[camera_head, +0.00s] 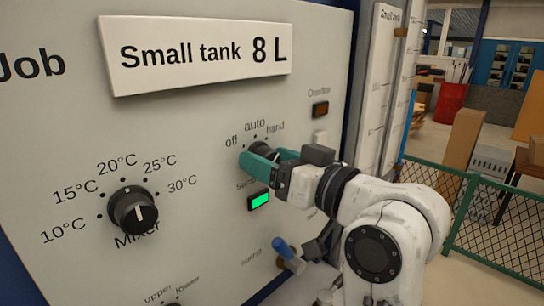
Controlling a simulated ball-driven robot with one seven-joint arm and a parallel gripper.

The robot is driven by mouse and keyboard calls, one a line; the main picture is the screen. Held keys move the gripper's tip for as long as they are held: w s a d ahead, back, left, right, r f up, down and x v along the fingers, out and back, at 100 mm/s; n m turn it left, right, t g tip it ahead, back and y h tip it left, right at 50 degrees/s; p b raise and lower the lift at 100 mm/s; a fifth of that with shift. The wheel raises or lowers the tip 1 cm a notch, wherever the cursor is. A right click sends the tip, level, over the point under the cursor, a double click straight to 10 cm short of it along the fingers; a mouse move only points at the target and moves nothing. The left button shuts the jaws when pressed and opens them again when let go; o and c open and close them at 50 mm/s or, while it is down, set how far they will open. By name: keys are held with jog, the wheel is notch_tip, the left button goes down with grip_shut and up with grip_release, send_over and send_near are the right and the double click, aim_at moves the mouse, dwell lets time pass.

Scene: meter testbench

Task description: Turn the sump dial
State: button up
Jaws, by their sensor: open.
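The sump dial (265,150) is a dark knob on the light panel, under the marks off, auto and hand. My gripper (262,159) has teal fingers and reaches it from the right. The fingers are open, one on the near side and one on the far side of the knob. They cover most of the dial, so its pointer is hidden. I cannot tell whether the fingers touch it. Below the dial a green lamp (259,200) is lit, with a partly covered label above it.
The mixer dial (133,211) with temperature marks is at the left. A "Small tank 8 L" sign (200,53) stands above. An overflow lamp (320,109), a white switch (320,138) and a blue-handled valve (288,254) are near my arm. A green fence (500,222) is at the right.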

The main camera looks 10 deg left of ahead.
jog(key=c, duration=1)
jog(key=shift+f+n, duration=0.1)
jog(key=shift+n, duration=0.2)
jog(key=n+b, duration=0.3)
jog(key=shift+f+n, duration=0.1)
jog(key=shift+n, duration=0.2)
jog(key=n+b, duration=0.3)
jog(key=n, duration=0.1)
jog(key=shift+n+b, duration=0.3)
jog(key=n+b, duration=0.4)
jog(key=n, duration=0.1)
jog(key=shift+s+a+f, duration=0.1)
jog(key=shift+c, duration=0.2)
jog(key=shift+a+n+b, duration=0.1)
jog(key=shift+n+b, duration=1.1)
jog(key=shift+n, duration=0.8)
